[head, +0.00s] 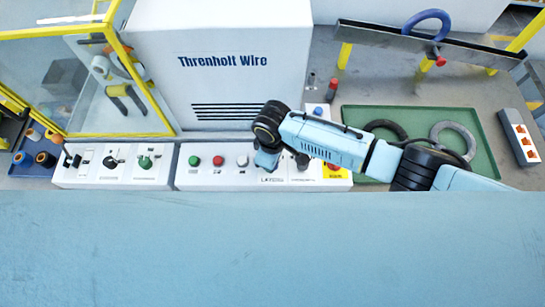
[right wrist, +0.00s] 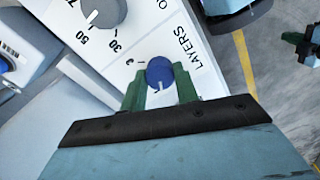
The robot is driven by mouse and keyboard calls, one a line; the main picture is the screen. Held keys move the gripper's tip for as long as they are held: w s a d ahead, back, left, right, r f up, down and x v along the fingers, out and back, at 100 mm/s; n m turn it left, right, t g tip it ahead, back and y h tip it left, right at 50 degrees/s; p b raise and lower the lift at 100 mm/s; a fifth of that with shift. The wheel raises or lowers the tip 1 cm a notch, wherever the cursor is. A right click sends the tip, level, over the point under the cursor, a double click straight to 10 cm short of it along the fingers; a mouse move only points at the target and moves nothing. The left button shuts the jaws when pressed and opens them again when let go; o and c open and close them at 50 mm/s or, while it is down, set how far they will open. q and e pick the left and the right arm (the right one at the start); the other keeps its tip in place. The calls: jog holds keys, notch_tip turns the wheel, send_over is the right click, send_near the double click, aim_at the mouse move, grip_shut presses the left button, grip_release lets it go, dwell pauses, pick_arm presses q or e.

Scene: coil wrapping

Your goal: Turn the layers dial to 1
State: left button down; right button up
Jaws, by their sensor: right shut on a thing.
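The layers dial (right wrist: 160,72) is a round blue knob on a white panel, beside the printed word LAYERS (right wrist: 178,45). In the right wrist view, my right gripper (right wrist: 160,88) has its green fingers on either side of the knob, shut on it. A small white mark on the knob faces the gripper's palm. A 3 is printed near the knob; the other numbers around it are hidden by the fingers. In the head view, my right gripper (head: 266,161) reaches down over the panel and hides the dial. My left gripper is not in view.
Another dial (right wrist: 103,12), marked 30 and 50, sits close by. The control panel (head: 228,180) also has green (head: 194,160), red (head: 218,160) and white (head: 242,160) buttons. A green tray (head: 480,172) with dark rings lies under my right arm. The Threnholt Wire housing (head: 222,85) stands behind.

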dwell(0.4)
jog(key=o, duration=1)
jog(key=shift+r, duration=0.1)
notch_tip(320, 180, up, 13)
jog(key=shift+r+p, duration=0.15)
jog(key=shift+p, duration=0.4)
